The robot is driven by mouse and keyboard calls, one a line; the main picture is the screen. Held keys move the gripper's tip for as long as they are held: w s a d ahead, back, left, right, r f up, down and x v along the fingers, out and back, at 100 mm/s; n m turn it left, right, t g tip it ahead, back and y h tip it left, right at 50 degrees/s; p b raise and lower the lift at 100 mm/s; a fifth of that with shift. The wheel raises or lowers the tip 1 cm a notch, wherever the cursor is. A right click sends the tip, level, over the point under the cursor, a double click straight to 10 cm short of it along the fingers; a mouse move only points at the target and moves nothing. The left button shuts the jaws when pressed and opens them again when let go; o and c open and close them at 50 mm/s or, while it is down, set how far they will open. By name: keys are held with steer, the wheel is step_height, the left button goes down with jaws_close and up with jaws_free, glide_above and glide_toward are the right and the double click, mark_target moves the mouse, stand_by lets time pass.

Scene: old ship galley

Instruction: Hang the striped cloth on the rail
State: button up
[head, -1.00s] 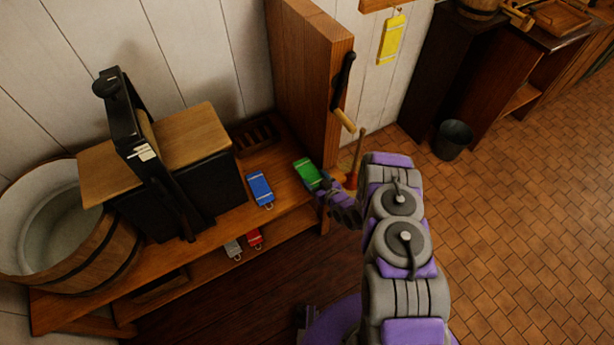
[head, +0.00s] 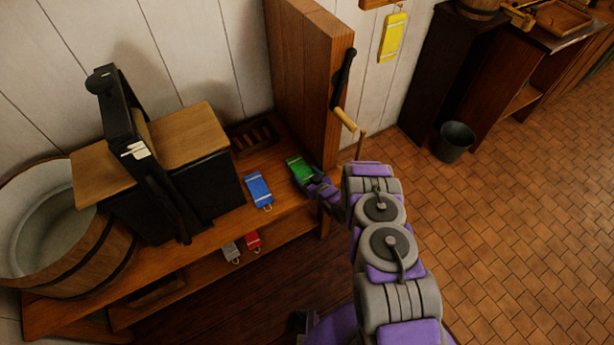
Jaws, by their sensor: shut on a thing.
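A green cloth (head: 299,169) with pale stripes near its end lies at the right end of the wooden bench top. My gripper (head: 314,186) is shut on its near end; the fingertips are small and partly hidden. A blue cloth (head: 257,188) with pale bands lies to the left on the same top, apart from my gripper. A yellow cloth (head: 392,38) with pale bands hangs on the white wall below a wooden piece (head: 378,3), perhaps the rail, which is cut off by the top edge.
A red cloth (head: 253,241) and a grey cloth (head: 231,252) lie on the lower shelf. A black press (head: 140,150) and a wooden tub (head: 75,255) fill the left. A tall wooden panel (head: 310,80) stands behind the green cloth. A dark bucket (head: 454,141) stands on open tiled floor.

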steer(key=o, duration=0.8)
steer(key=p+v, duration=0.3)
steer(key=v, duration=0.9)
